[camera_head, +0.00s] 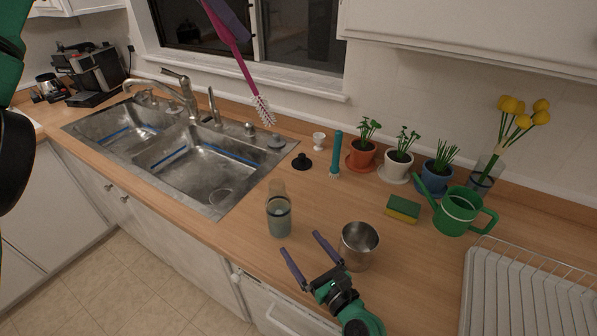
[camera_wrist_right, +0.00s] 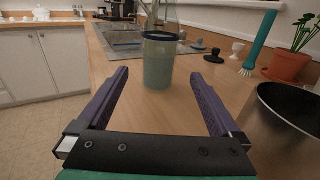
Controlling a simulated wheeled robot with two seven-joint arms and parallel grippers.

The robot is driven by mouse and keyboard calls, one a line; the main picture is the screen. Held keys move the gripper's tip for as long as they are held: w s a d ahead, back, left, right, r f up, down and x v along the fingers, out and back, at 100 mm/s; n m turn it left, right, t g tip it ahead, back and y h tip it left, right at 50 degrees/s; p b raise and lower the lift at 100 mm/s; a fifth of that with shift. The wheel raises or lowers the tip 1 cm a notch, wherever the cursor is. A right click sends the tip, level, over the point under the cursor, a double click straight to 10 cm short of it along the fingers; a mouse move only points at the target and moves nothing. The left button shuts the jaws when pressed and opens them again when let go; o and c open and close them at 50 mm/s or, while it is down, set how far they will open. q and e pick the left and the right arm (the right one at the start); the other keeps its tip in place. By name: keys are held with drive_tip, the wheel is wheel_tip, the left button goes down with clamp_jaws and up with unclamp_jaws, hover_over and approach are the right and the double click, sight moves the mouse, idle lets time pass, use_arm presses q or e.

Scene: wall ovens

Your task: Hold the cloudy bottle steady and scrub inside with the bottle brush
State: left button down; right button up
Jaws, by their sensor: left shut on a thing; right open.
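The cloudy bottle (camera_head: 279,217) stands upright on the wooden counter, grey-green, in front of the sink's right end. It also shows between and beyond the fingers in the right wrist view (camera_wrist_right: 158,65). My right gripper (camera_head: 301,243) is open and empty, its purple fingers pointing toward the bottle from the front right, apart from it. My left gripper (camera_head: 225,12) is at the top of the head view, partly cut off, and is shut on the magenta bottle brush (camera_head: 237,60). The brush hangs with its white bristles down, above and behind the bottle, outside it.
A metal cup (camera_head: 358,246) stands just right of my right gripper. A black stopper (camera_head: 302,162), white egg cup (camera_head: 319,141) and teal brush (camera_head: 336,156) stand behind. A sponge (camera_head: 403,208), watering can (camera_head: 458,212), potted plants and dish rack (camera_head: 520,300) are right. The sink (camera_head: 190,168) is left.

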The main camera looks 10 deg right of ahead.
sight(286, 222)
drive_tip(key=x, duration=1.1)
drive_tip(key=shift+w+a, duration=0.2)
drive_tip(key=shift+w, duration=0.1)
drive_tip(key=shift+s, duration=0.1)
clamp_jaws()
unclamp_jaws()
drive_tip(key=shift+d, duration=0.1)
